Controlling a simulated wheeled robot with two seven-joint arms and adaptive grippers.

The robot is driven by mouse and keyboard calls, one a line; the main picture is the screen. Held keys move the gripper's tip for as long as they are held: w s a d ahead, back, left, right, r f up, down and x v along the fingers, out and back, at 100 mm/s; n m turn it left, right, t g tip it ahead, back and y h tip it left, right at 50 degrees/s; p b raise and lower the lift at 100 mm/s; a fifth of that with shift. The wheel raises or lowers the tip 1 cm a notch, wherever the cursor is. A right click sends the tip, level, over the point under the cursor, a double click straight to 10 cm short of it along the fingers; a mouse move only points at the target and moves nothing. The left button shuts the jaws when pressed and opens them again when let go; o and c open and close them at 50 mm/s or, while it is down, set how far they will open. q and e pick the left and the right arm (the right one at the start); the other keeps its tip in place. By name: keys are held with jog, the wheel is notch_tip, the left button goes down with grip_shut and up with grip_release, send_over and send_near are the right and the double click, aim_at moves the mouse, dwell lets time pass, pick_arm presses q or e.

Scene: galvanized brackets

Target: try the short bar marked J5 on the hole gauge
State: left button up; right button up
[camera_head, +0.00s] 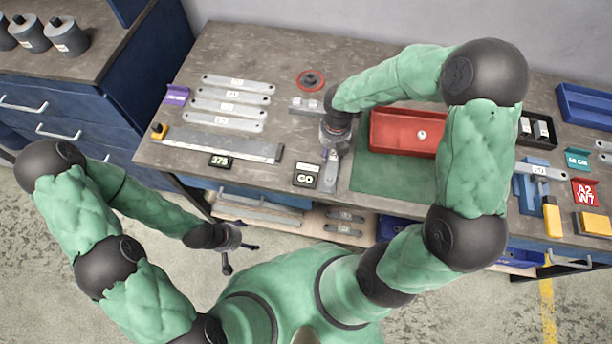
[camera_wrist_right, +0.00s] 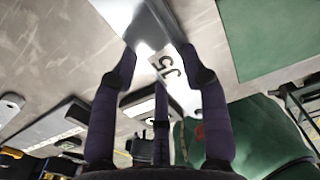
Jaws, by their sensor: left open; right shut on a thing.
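My right gripper (camera_head: 333,158) is low over the bench, left of the green mat. It is shut on the short bar (camera_head: 329,179), a pale flat metal strip. In the right wrist view the bar (camera_wrist_right: 168,66) shows its J5 mark between the fingers, and its far end meets a grey metal piece (camera_wrist_right: 153,22). I cannot tell whether a pin is in a hole. A small grey block with studs (camera_head: 305,105), perhaps the hole gauge, is partly hidden behind my right wrist. A GO plate (camera_head: 306,178) lies beside the bar. My left gripper (camera_head: 232,262) is open and empty before the bench.
A red tray (camera_head: 378,146) stands on the green mat (camera_head: 385,183). Several long labelled bars (camera_head: 237,83) lie at the left, above a steel strip (camera_head: 225,144) and a 375 plate (camera_head: 219,161). A red ring with a black knob (camera_head: 311,79) is at the back.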

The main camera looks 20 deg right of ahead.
dwell(0.4)
jog(key=o, duration=1.4)
jog(key=shift+r, duration=0.15)
notch_tip(320, 180, up, 12)
jog(key=shift+f, duration=0.1)
jog(key=shift+f, duration=0.1)
